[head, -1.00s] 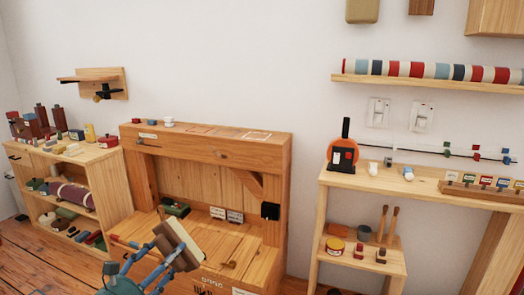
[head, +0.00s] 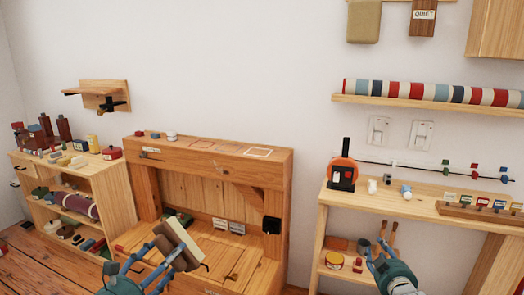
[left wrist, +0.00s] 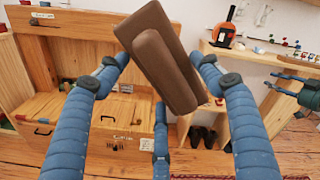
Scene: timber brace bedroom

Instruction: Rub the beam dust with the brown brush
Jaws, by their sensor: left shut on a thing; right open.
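The brown brush (head: 170,243), a block with a brown side and a pale side, is in my left gripper (head: 160,252) in front of the timber bench. In the left wrist view the brush (left wrist: 160,55) is tilted between the blue fingers of that gripper (left wrist: 165,75), clear of the bench. The bench's top beam (head: 185,153) carries pale outlined rectangles; I cannot make out dust for certain. My right gripper (head: 378,250) is open, in front of the lower shelf of the right-hand table, near two upright wooden handles (head: 387,232).
A low shelf unit (head: 112,180) with many small items stands left of the bench. The right-hand table (head: 440,205) holds an orange and black device (head: 343,168) and colored blocks. A wall shelf (head: 430,105) with a striped roll is above. Wall space above the bench is free.

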